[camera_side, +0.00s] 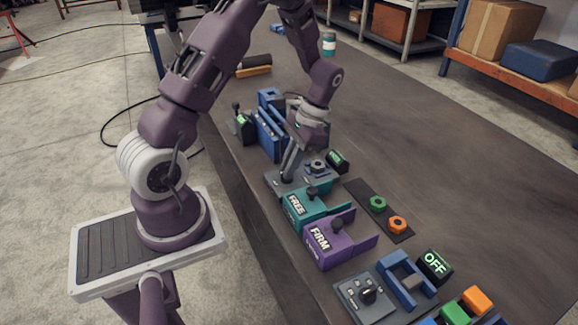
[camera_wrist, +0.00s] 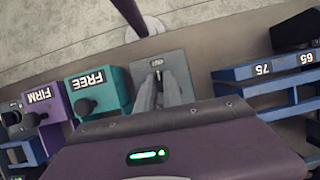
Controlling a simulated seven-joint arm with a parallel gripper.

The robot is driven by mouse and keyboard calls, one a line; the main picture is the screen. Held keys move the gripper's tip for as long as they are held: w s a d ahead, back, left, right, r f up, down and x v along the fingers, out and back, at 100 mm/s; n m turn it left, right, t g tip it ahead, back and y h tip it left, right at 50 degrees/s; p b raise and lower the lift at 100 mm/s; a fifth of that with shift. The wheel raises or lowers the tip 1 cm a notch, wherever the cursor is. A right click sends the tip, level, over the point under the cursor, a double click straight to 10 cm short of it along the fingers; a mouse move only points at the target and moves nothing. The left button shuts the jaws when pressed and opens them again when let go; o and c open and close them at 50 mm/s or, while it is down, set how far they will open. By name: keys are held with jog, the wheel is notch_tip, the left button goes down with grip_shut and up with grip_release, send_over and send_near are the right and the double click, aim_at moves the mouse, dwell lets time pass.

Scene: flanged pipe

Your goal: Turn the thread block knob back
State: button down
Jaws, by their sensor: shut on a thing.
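The thread block (camera_side: 274,185) is a grey plate with a knob, just behind the teal FREE block in the side view. In the wrist view the same grey plate (camera_wrist: 176,62) lies at top centre. My gripper (camera_side: 286,177) points down over the plate. Its two grey fingers (camera_wrist: 158,82) are shut on the small dark knob (camera_wrist: 158,75) of the plate. The fingers hide most of the knob, and I cannot tell how far it is turned. A flanged fitting (camera_side: 318,166) sits beside the gripper on the same unit.
The teal FREE block (camera_side: 312,205) and purple FIRM block (camera_side: 333,241) stand at the near side, each with a black knob. A blue stand (camera_side: 268,135) rises behind. Green (camera_side: 378,202) and orange (camera_side: 397,225) nuts lie on a dark strip.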

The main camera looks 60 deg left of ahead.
jog(key=shift+n, duration=0.3)
jog(key=c, duration=1.5)
grip_release()
jog(key=shift+w+r, duration=0.1)
jog(key=v, duration=0.7)
jog(key=shift+a, duration=0.1)
